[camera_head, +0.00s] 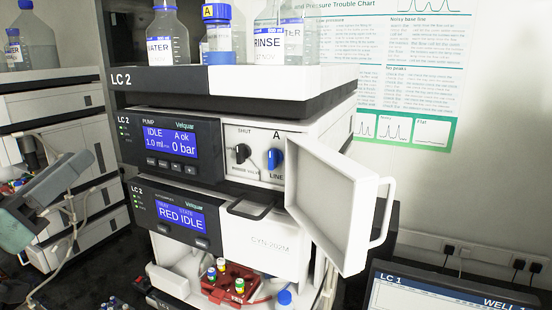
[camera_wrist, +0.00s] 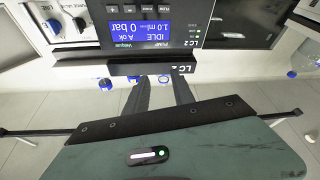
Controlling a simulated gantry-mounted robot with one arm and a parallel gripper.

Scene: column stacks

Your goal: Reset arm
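My gripper (camera_wrist: 163,77) shows in the wrist view with two dark fingers pointing toward the LC 2 stack. A gap shows between the fingers, and I see nothing held in it. Parts of my arm (camera_head: 55,185) show at the left edge of the head view, in front of the left-hand stack. In the head view I cannot make out the fingertips. The LC 2 stack (camera_head: 235,150) stands in the middle, with its pump panel (camera_head: 170,141) reading "IDLE", "A ok", "1.0 ml" and "0 bar". The wrist view shows this panel (camera_wrist: 138,27) upside down.
A white door (camera_head: 335,205) with a handle stands open at the stack's right. Bottles (camera_head: 268,35) stand on top. A red rack (camera_head: 228,280) with capped vials sits low in front. A screen (camera_head: 440,292) stands lower right; another stack (camera_head: 55,110) stands left.

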